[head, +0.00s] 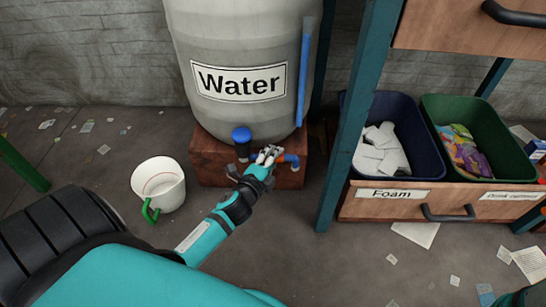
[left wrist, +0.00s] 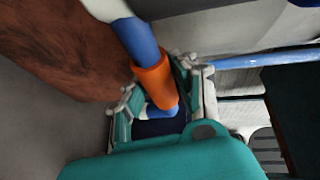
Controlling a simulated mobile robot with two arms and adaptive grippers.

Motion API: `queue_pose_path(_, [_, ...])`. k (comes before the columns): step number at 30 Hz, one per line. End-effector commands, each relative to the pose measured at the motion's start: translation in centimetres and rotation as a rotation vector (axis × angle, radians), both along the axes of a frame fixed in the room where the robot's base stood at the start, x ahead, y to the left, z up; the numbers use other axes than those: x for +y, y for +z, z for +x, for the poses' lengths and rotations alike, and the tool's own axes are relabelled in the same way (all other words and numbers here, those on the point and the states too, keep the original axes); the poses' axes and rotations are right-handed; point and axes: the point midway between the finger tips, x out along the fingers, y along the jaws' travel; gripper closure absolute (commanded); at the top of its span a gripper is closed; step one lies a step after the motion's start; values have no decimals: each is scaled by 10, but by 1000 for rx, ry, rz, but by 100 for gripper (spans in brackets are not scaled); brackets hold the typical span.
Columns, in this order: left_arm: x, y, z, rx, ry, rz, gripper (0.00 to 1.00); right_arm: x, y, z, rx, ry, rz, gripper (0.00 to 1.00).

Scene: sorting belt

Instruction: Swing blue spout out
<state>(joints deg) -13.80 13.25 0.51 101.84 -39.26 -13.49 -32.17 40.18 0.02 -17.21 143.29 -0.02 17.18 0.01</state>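The blue spout (head: 292,160) sticks out low at the front right of the grey water barrel (head: 240,50). In the left wrist view the spout (left wrist: 138,38) is a blue pipe with an orange sleeve (left wrist: 154,84). My left gripper (head: 268,155) is at the spout. In the left wrist view its fingers (left wrist: 158,92) lie on both sides of the orange sleeve and look closed against it. The sleeve is hidden in the head view. My right gripper is not in view.
A blue-knobbed tap (head: 241,137) is left of my gripper, above the brown block (head: 210,165). A teal post (head: 350,120) and bins (head: 350,110) are at right.

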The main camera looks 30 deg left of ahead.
Motion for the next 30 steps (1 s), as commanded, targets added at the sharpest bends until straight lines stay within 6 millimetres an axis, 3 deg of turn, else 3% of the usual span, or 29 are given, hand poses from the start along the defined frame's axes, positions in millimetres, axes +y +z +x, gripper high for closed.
queue_pose_path(5, [0, -1, 0, 2, 0, 0, 100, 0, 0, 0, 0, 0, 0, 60])
queue_pose_path(22, [-1, 0, -5, 7, -50, 4, 100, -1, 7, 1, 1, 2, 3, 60])
queue_pose_path(25, [-3, 1, -9, 9, -102, 7, 100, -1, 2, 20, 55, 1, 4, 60])
queue_pose_path(30, [-6, 2, -20, 10, -228, 8, 100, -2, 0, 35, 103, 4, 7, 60])
